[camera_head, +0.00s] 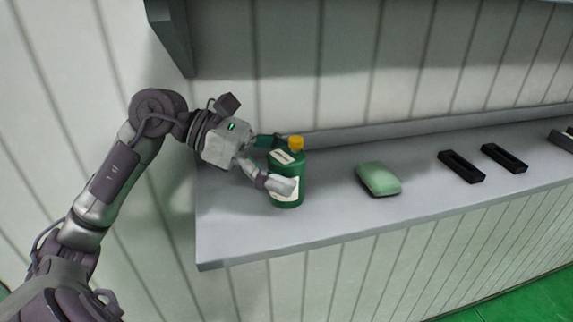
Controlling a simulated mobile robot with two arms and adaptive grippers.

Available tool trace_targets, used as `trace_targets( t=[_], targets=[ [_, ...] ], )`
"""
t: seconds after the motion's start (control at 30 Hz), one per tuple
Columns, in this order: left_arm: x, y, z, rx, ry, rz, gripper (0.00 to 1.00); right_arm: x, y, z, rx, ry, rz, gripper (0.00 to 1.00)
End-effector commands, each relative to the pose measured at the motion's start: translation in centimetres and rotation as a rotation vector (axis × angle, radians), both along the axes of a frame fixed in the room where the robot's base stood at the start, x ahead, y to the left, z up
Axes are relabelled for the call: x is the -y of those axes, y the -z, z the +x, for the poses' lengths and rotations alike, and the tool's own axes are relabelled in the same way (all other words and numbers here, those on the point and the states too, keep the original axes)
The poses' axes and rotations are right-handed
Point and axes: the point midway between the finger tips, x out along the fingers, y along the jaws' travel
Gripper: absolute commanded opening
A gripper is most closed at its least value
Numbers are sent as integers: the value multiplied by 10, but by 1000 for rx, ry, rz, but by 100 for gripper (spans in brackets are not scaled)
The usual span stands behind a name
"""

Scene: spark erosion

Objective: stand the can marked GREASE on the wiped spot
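A green container (290,195) with a yellow cap and a pale label is upright at the left part of the grey shelf (235,240). The label is too small to read, so I cannot tell whether it says GREASE. My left gripper (274,163) reaches it from the left, with one finger across its front and the other partly hidden behind it; it looks shut on the container. The container's base is at or just above the shelf; I cannot tell which. No wiped spot can be made out on the shelf. My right gripper is not in view.
A pale green rounded block (378,178) with a dark underside lies right of the container. Farther right are two black trays (461,167) (504,158) and a dark object (562,138) at the edge. The shelf is bare between them. A grey overhang is above.

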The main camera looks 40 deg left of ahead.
Motion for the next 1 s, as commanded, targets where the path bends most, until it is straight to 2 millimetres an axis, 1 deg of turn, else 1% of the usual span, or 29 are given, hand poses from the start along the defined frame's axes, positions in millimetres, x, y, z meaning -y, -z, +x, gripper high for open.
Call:
trace_targets(
  t=[0.2,0.3,0.37,0.43,0.6,0.7,0.83,1.0],
  targets=[
    [0,0,0,0,0,0,83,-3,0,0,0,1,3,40],
    [0,-4,0,-1,0,0,83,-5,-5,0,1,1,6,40],
    [-5,-1,-2,0,-2,0,83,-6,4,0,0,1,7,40],
    [-15,-4,-6,1,-4,0,83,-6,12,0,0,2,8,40],
    [-40,-15,-19,2,-3,1,83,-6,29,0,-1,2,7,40],
    [-52,-22,-25,2,-2,1,83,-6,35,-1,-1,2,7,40],
    [-60,-28,-30,0,-2,1,83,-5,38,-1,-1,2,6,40],
    [-62,-31,-31,0,0,-1,83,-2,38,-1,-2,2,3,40]
  ],
)
